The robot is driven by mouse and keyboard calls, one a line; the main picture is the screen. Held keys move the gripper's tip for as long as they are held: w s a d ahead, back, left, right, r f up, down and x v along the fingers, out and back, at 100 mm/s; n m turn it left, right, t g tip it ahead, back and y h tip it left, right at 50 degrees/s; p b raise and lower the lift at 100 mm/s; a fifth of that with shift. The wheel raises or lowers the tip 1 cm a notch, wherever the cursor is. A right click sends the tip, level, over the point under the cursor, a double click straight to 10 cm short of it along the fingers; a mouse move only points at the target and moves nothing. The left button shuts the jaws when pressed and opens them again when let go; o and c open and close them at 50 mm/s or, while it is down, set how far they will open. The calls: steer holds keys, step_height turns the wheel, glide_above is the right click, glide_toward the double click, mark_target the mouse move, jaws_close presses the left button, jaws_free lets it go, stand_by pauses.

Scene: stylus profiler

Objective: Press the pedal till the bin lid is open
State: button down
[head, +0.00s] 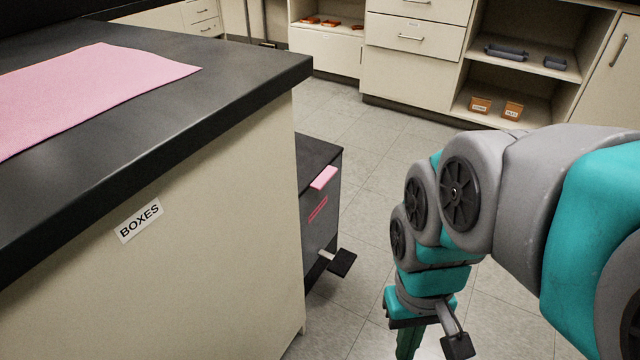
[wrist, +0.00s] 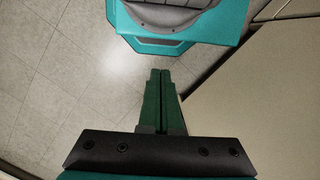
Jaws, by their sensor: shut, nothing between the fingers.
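The bin (head: 322,235) is a dark box, partly hidden behind the end of the counter in the head view. Its dark lid (head: 314,158) lies flat and looks closed, with a pink tab at its front edge. The black pedal (head: 342,263) sticks out low from the bin's front on a short pale arm. My gripper (head: 408,348) points down over the floor, right of and nearer than the pedal, apart from it. Its green fingers are cut off by the picture's bottom edge. In the wrist view the fingers (wrist: 159,75) are together and empty; the pedal is not seen there.
The counter (head: 255,85) with a pink mat (head: 85,85) and a BOXES label (head: 140,220) fills the left and hides part of the bin. Tiled floor (head: 365,190) is clear between the bin and my arm. Cabinets with open shelves (head: 535,75) stand at the back.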

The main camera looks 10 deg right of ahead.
steer(key=n+t+b, duration=0.2)
steer(key=n+b, duration=0.5)
steer(key=n, duration=2.2)
glide_above(344, 261)
step_height(344, 261, down, 23)
steer(key=shift+w+a+f, duration=0.1)
steer(key=shift+f, duration=0.1)
step_height(344, 261, down, 14)
steer(key=shift+b, duration=0.4)
steer(key=shift+f, duration=0.1)
